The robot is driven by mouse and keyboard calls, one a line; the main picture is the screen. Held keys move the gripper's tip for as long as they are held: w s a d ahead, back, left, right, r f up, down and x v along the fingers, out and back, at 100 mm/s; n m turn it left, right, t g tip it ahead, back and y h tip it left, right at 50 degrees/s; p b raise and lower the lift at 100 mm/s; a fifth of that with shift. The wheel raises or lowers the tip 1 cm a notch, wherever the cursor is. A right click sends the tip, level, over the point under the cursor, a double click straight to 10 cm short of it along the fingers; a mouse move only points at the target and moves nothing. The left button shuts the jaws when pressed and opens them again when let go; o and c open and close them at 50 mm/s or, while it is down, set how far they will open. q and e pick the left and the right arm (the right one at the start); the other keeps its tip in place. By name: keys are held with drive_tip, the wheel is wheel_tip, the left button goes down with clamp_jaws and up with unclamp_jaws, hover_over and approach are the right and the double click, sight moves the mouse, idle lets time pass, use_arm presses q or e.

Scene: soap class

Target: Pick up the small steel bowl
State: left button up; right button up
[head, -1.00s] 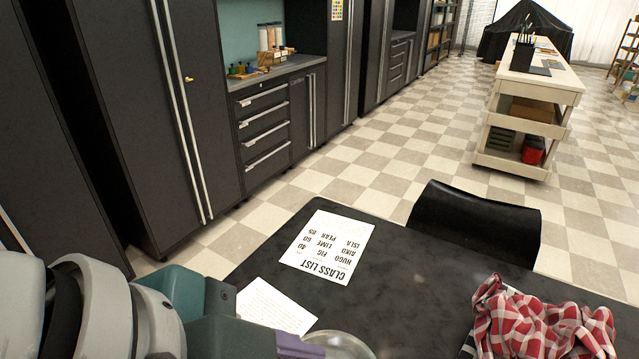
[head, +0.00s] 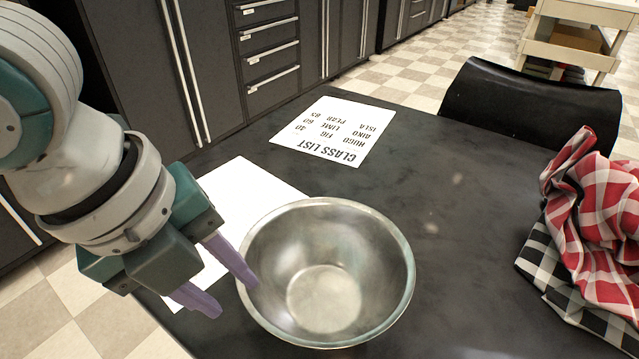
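The small steel bowl (head: 372,268) sits upright on the dark table (head: 455,300) in the head view, and it looks empty. My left gripper (head: 219,290) is at the bowl's left rim, pointing down and to the right. Its two purple fingers are spread apart with a gap between them. One fingertip overlaps the rim in the picture and the other is left of the bowl, outside it. I cannot tell whether either finger touches the bowl. My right gripper is not in the view.
A class list sheet (head: 333,129) lies behind the bowl, and another white sheet (head: 240,190) lies partly under my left gripper. A red checked cloth (head: 600,220) and a black checked cloth (head: 565,285) are at the right. A black chair (head: 530,105) stands behind the table.

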sight(250, 298)
use_arm(q)
drive_tip(key=x, duration=0.2)
drive_tip(key=b+x, duration=0.1)
drive_tip(key=x, duration=0.1)
drive_tip(key=d+x, duration=0.1)
drive_tip(key=x, duration=0.2)
drive_tip(key=shift+w+b, duration=0.1)
drive_tip(key=shift+b, duration=0.3)
drive_tip(key=shift+r, duration=0.1)
drive_tip(key=shift+c, duration=0.3)
clamp_jaws()
idle(0.5)
